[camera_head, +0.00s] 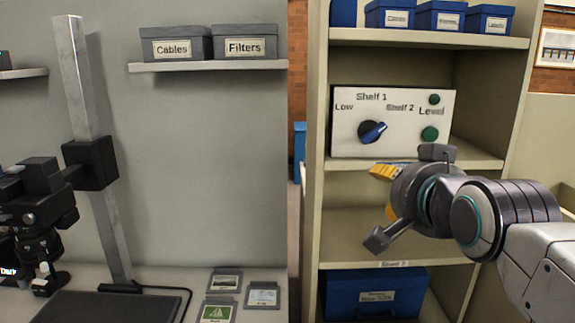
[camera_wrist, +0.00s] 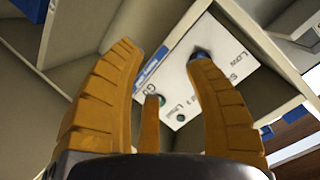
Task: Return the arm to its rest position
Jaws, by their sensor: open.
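My arm comes in from the right in the head view, with my gripper (camera_head: 386,190) in front of the shelf unit, just below a white control panel (camera_head: 345,103). The panel has a blue knob (camera_head: 371,132), two green round buttons and the words Shelf 1, Shelf 2, Low and Level. In the wrist view my gripper (camera_wrist: 163,58) has its orange fingers spread apart with nothing between them. The panel (camera_wrist: 226,85) shows tilted beyond the fingers, and the knob (camera_wrist: 201,56) is partly hidden by the right finger. The gripper looks apart from the panel.
The beige shelf unit (camera_head: 311,200) holds blue boxes on top and a large blue box (camera_head: 345,293) at the bottom. At left stand a grey post (camera_head: 82,90) with a black device, a wall shelf (camera_head: 200,67) with Cables and Filters boxes, and several small framed cards.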

